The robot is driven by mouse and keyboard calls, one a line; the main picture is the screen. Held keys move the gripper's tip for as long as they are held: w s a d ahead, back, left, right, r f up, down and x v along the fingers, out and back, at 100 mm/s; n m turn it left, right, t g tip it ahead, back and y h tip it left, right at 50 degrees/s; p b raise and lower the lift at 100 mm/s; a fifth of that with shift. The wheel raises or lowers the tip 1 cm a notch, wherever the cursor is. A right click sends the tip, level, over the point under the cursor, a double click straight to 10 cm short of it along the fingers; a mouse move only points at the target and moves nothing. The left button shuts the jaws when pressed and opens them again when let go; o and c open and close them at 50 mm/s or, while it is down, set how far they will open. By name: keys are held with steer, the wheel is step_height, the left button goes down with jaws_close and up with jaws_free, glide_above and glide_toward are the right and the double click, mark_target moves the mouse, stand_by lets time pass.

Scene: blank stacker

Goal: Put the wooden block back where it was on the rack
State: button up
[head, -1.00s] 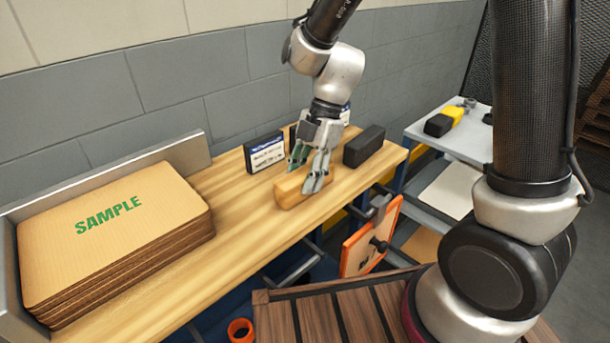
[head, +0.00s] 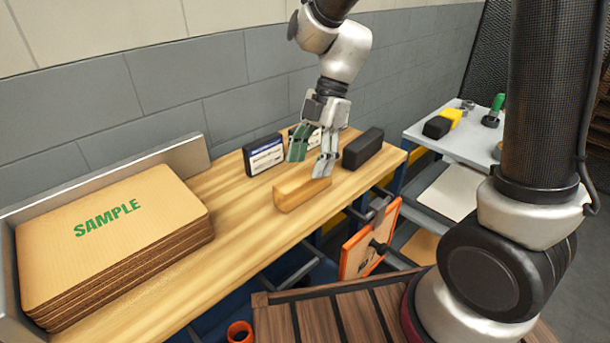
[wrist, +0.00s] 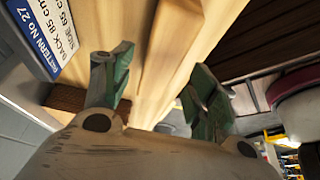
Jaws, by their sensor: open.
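The wooden block (head: 301,194) lies flat on the light wooden bench top (head: 228,222), near its front edge. My gripper (head: 311,158) is open and empty. Its fingers are spread, just above and behind the block, and appear clear of it. In the wrist view my two green-padded fingers (wrist: 160,98) stand apart over pale wood; I cannot clearly separate block from bench top there. The grey shelf rack (head: 470,150) stands right of the bench; I cannot tell whether it is the rack meant.
A black block (head: 362,148) sits right of my gripper. A labelled dark box (head: 264,154) stands behind, and another is partly hidden by my fingers. Cardboard sheets marked SAMPLE (head: 112,235) fill the bench's left end. An orange-framed panel (head: 368,243) hangs at the front edge.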

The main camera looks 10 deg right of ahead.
steer(key=v, duration=0.7)
steer(key=shift+r, duration=0.25)
steer(key=s+d+r+m+t+h, duration=0.2)
steer(key=s+d+m, duration=0.5)
steer(key=d+m, duration=0.4)
steer(key=s+d+r+m+t+h, duration=0.1)
steer(key=s+d+r+m+t, duration=0.3)
steer(key=s+d+m, duration=0.3)
steer(key=d+m+t, duration=0.1)
steer(key=d+m, duration=0.4)
steer(key=m, duration=0.1)
steer(key=shift+s+m+h, duration=0.15)
steer(key=shift+m+h, duration=0.25)
